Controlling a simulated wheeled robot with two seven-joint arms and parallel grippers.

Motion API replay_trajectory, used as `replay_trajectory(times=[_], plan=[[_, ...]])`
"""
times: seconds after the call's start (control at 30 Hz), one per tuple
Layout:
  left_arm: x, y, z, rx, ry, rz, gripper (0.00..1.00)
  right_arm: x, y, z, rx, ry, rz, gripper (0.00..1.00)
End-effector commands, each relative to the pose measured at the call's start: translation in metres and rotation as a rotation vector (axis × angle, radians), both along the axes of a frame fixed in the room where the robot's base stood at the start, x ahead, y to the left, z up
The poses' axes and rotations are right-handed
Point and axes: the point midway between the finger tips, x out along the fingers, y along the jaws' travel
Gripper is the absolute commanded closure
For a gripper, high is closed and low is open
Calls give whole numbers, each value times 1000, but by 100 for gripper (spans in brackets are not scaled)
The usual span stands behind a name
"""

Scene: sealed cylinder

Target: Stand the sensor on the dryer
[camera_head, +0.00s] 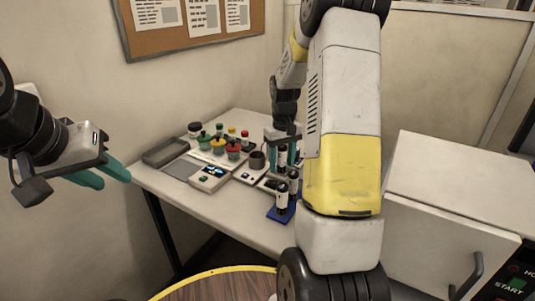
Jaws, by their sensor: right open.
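Several upright white-and-black cylinders stand at the table's right end, among them one at the front (282,197) on a blue base (279,214); I cannot tell which is the sensor. My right gripper (283,157) points down there, open, its teal fingers on either side of a white-and-black cylinder top. My arm hides part of this area. My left gripper (115,182) is at the far left, in front of the wall, with its teal fingers apart and nothing between them. No thing is clearly marked as the dryer.
The white table (225,207) holds a grey tray (165,152), red, green and yellow-topped containers (218,145), a small device with a lit display (210,176) and a dark cup (257,160). A white cabinet (430,240) with a handle and START panel stands right. A round wooden top (220,287) is in front.

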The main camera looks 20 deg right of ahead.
Motion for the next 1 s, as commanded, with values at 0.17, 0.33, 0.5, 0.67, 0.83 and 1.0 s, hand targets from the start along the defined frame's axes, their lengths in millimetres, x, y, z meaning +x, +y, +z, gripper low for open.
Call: replay_trajectory(times=[0.17,0.33,0.5,0.67,0.83,1.0], plan=[[0,0,0,0,0,0,64,1,0,10,-1,-2,0,50],[0,0,0,0,0,0,64,1,0,41,0,-6,0,50],[0,0,0,0,0,0,64,1,0,78,0,-5,0,50],[0,0,0,0,0,0,64,1,0,106,-1,-3,1,50],[0,0,0,0,0,0,64,0,1,122,0,-3,1,50],[0,0,0,0,0,0,64,-20,16,148,14,-61,-6,50]])
